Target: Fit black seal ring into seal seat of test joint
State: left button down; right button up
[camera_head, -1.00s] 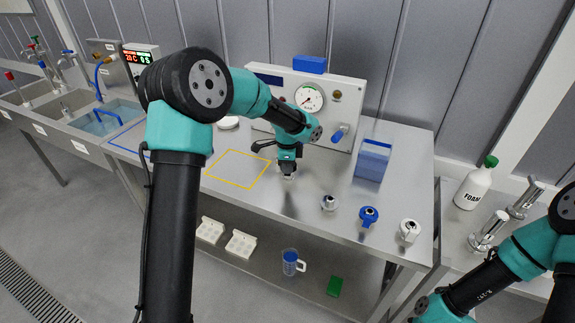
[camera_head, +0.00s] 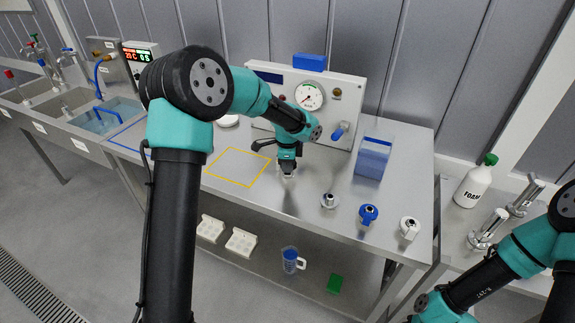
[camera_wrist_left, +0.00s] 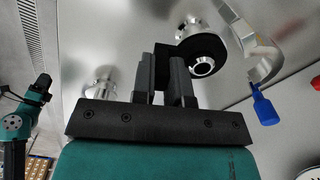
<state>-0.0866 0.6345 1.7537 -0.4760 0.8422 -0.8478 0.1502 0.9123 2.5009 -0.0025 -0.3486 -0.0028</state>
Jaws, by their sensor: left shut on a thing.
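My left gripper (camera_head: 288,174) points down low over the steel bench, in front of the gauge panel. In the left wrist view its two dark fingers (camera_wrist_left: 166,82) are close together. A black ring-shaped part (camera_wrist_left: 211,47), which looks like the seal ring, is at the right fingertip, and the gripper is shut on it as far as I can tell. Silver metal of a joint (camera_wrist_left: 202,67) shows at the black part. Whether the ring is around the joint or only in front of it, I cannot tell. My arm hides this spot in the head view.
A silver fitting (camera_head: 329,200), a blue-collared one (camera_head: 368,214) and a white one (camera_head: 409,228) stand to the right. The panel (camera_head: 268,72) has a gauge (camera_head: 310,96) and a blue-handled lever (camera_head: 339,130). The yellow-outlined area (camera_head: 236,166) is clear.

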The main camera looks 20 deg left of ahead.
pick_arm(q)
jog(key=shift+f, duration=0.1)
jog(key=c, duration=0.8)
grip_release()
jog(key=shift+r, duration=0.2)
dwell(0.4)
jog(key=shift+r, duration=3.35)
notch_tip(320, 180, up, 18)
jog(key=shift+f, duration=0.25)
